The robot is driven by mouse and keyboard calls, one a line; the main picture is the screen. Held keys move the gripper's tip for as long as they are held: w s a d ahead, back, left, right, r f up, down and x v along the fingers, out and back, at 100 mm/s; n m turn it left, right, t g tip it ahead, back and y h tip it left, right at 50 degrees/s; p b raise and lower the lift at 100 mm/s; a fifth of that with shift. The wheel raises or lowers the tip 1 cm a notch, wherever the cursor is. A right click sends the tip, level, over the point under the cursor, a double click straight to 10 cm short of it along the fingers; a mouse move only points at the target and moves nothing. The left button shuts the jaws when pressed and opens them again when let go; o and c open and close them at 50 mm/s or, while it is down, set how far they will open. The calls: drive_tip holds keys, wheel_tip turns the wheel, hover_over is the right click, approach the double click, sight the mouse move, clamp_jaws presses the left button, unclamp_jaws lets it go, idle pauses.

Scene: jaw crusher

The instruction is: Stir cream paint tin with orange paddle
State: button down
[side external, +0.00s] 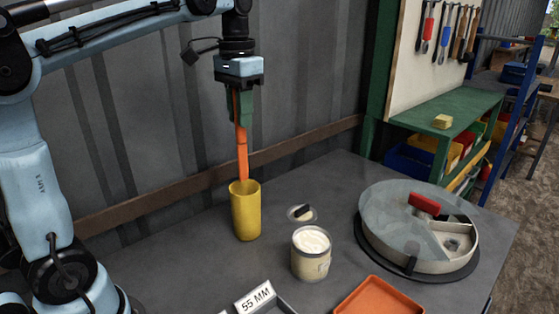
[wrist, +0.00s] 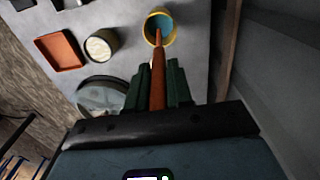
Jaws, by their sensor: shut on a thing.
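My gripper (side external: 240,108) is shut on the orange paddle (side external: 242,150), which hangs nearly upright below it. The paddle's lower end is at the mouth of the yellow cup (side external: 246,212); in the side view it meets the rim, and how far it reaches inside is hidden. In the wrist view the paddle (wrist: 158,70) runs between the green fingers (wrist: 158,82) toward the yellow cup (wrist: 159,27). The cream paint tin (side external: 311,254) stands open, right of the cup, with pale paint showing at its top. It also shows in the wrist view (wrist: 101,46).
A lid with a dark handle (side external: 301,212) lies behind the tin. A round container with a clear cover and red handle (side external: 418,228) stands at the right. An orange tray (side external: 378,298) and a tray labelled "55 MM" (side external: 254,299) are at the front. A wall runs behind the cup.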

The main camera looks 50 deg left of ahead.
wheel_tip(320, 180, up, 4)
drive_tip(key=d+r, duration=0.1)
drive_tip(key=w+d+f, duration=0.1)
drive_tip(key=w+d, duration=0.2)
drive_tip(key=d, duration=1.4)
wheel_tip(320, 180, down, 17)
drive_tip(key=shift+r, duration=0.2)
idle(0.4)
drive_tip(key=shift+w, duration=0.2)
idle(0.8)
